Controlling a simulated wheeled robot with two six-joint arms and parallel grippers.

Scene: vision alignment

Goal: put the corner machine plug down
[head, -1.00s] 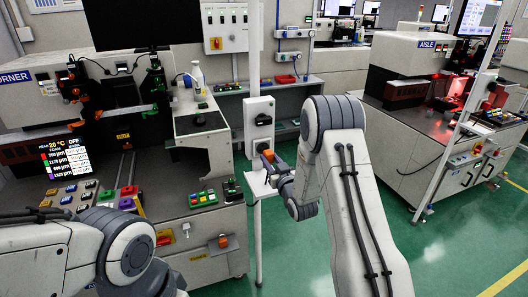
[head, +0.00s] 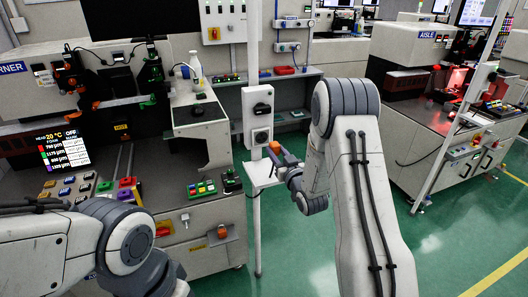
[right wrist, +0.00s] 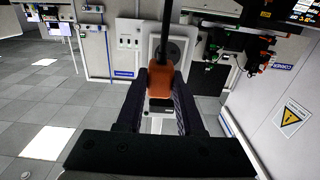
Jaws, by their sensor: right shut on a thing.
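My right gripper (head: 279,163) is shut on the orange plug (head: 274,148). In the head view they are in front of the small white shelf (head: 260,182) on the pole, just right of the pale socket box (head: 249,118).
The corner machine (head: 30,92) with its panel of coloured buttons stands at left. The aisle machine (head: 415,110) stands at right. A white bottle (head: 196,68) stands on a ledge. Open green floor (head: 440,250) lies at lower right.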

